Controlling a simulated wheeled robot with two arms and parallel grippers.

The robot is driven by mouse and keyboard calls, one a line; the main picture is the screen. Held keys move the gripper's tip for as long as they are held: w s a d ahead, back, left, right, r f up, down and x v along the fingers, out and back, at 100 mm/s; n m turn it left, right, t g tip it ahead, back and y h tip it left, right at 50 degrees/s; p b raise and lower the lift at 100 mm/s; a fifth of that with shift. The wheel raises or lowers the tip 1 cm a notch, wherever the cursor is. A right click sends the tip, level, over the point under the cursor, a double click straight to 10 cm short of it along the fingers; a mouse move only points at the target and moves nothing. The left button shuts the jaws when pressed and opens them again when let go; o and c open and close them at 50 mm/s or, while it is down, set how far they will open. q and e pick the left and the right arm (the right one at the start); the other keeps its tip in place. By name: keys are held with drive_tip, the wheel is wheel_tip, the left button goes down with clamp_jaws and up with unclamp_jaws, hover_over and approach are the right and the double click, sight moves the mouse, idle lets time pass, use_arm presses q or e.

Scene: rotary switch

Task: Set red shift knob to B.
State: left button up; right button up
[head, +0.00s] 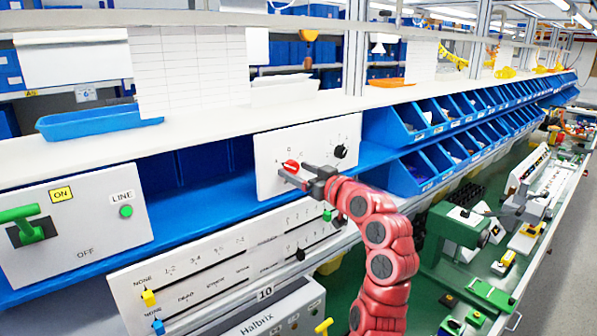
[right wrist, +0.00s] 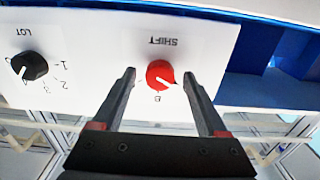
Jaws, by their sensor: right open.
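The red shift knob (head: 290,165) is on a white panel (head: 326,129) at the middle of the head view. In the right wrist view, which is upside down, the red knob (right wrist: 160,74) sits between the word SHIFT and a letter that looks like B. A white line on the knob slants to the lower right in that picture. My right gripper (head: 295,172) is open, its fingertips at either side of the knob with visible gaps. It also shows in the right wrist view (right wrist: 160,78). My left gripper is not in view.
A black LOT knob (head: 341,151) is on the same panel, also in the right wrist view (right wrist: 29,66). A slider panel (head: 215,255) is below, and a panel with a green lever (head: 27,225) is at left. Blue bins (head: 409,172) stand at right.

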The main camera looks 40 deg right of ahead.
clamp_jaws()
idle(0.4)
drive_tip(key=shift+m, duration=1.1)
drive_tip(key=m, duration=0.2)
drive_tip(key=shift+m, duration=0.3)
drive_tip(key=m+p, duration=0.1)
drive_tip(key=m, duration=0.3)
drive_tip(key=shift+a+r+p, duration=0.1)
drive_tip(key=shift+p, duration=0.2)
drive_tip(key=shift+m+p, duration=0.6)
drive_tip(key=shift+m, duration=0.8)
